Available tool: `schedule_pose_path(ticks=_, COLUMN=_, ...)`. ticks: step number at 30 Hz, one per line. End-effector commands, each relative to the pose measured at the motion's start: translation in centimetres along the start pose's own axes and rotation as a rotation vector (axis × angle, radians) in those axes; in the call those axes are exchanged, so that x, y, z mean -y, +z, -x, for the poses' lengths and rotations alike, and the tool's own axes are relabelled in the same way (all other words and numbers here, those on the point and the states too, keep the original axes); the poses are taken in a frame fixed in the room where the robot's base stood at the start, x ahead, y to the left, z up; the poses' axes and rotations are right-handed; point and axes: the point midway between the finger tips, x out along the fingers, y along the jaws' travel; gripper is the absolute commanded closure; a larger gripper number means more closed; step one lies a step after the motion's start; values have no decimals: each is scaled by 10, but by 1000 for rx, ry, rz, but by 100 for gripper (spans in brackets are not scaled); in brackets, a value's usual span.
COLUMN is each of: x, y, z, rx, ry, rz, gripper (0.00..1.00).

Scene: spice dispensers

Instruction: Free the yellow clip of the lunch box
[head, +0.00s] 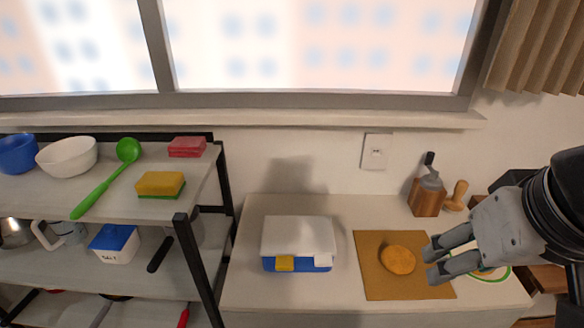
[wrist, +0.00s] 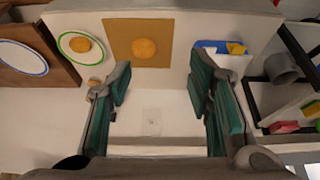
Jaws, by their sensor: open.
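The lunch box (head: 298,238) stands on the white counter, with a pale lid and a blue lower part. Its yellow clip (head: 285,264) is on the front face at the left, and a white clip (head: 323,260) is at the right. In the wrist view the lunch box (wrist: 215,45) is upper right, with the yellow clip (wrist: 236,48) showing; one finger partly covers the box. My gripper (head: 432,262) is open and empty, right of the lunch box, over the right side of the cutting board. In the wrist view my gripper (wrist: 160,100) has its fingers wide apart.
A tan cutting board (head: 380,286) with a round orange-brown item (head: 398,260) lies right of the lunch box. A shelf rack (head: 188,230) stands left. A wooden grinder (head: 428,195) is at the back right. Bare counter (head: 255,208) surrounds the box.

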Motion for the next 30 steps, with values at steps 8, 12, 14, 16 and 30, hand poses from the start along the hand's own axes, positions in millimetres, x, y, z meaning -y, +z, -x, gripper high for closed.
schedule_pose_path(ticks=8, x=19, y=-36, z=3, rx=69, ry=-46, rz=2, gripper=47)
schedule_pose_path(ticks=12, x=42, y=-67, z=-4, rx=133, ry=-75, rz=-2, gripper=47)
schedule_pose_path(ticks=14, x=53, y=-80, z=-9, rx=159, ry=-83, rz=-3, gripper=47)
schedule_pose_path(ticks=16, x=67, y=-93, z=-17, rx=190, ry=-89, rz=-3, gripper=47)
schedule_pose_path(ticks=30, x=184, y=-129, z=-106, rx=375, ry=-48, rz=9, gripper=47)
